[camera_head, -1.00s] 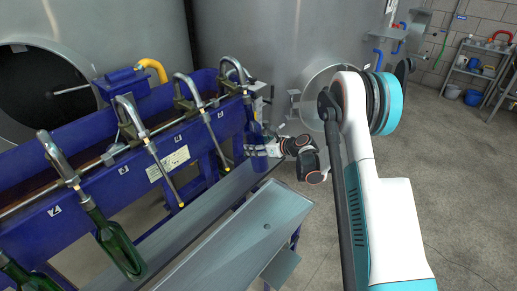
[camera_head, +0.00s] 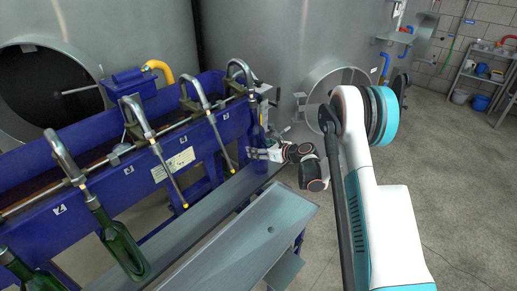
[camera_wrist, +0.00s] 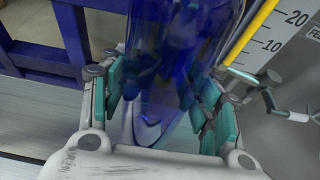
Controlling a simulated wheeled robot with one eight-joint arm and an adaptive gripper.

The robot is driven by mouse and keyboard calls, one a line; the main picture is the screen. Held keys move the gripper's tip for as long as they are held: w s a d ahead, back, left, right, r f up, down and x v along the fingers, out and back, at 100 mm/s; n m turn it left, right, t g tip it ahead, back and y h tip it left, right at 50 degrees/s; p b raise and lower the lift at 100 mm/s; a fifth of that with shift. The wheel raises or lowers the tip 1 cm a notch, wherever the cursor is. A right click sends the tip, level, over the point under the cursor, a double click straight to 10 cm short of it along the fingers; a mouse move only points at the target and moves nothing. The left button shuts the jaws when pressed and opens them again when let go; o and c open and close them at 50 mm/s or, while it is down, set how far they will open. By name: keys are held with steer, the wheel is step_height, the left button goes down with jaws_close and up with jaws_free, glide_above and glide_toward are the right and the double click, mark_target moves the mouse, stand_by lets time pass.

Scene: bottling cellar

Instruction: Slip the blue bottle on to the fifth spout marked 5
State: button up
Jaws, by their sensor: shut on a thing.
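The blue bottle (camera_head: 259,141) stands about upright below the rightmost spout of the blue filler. It fills the middle of the wrist view (camera_wrist: 180,75), where its base lies between the teal finger pads. My gripper (camera_head: 257,153) is shut on the bottle, low on its body; the fingers also show in the wrist view (camera_wrist: 165,115). The fifth spout (camera_head: 238,68), a bent metal tube, comes down at the bottle's top. I cannot tell whether its tip is inside the neck. The small number plate beside it is too small to read.
Two other spouts, the third (camera_head: 137,118) and fourth (camera_head: 195,90), hang empty to the left. A green bottle (camera_head: 120,245) hangs on the second spout, with another at the lower left. A metal ledge (camera_head: 215,205) runs below. A scale (camera_wrist: 280,40) stands right of the bottle.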

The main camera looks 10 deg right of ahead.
steer(key=shift+s+d+f, duration=0.1)
steer(key=shift+f, duration=0.75)
stand_by(0.5)
steer(key=o, duration=1.5)
steer(key=shift+s+d, duration=0.1)
steer(key=v, duration=1.2)
steer(key=s+a+r+n+g+h, duration=0.2)
steer(key=s+a+r+n, duration=0.1)
steer(key=s+r+n, duration=0.5)
steer(key=s+a+r+n+g+h, duration=0.15)
steer(key=s+a+r+n, duration=0.35)
steer(key=r, duration=0.6)
steer(key=s+d+n+h, duration=0.1)
steer(key=s+n+h, duration=0.1)
steer(key=s+n, duration=0.5)
steer(key=s+d+r+n+h, duration=0.1)
steer(key=s+n+h, duration=0.2)
steer(key=s+n, duration=0.5)
steer(key=s, duration=1.1)
steer(key=shift+s+d+r, duration=0.25)
steer(key=shift+s+d, duration=0.1)
steer(key=shift+s, duration=0.05)
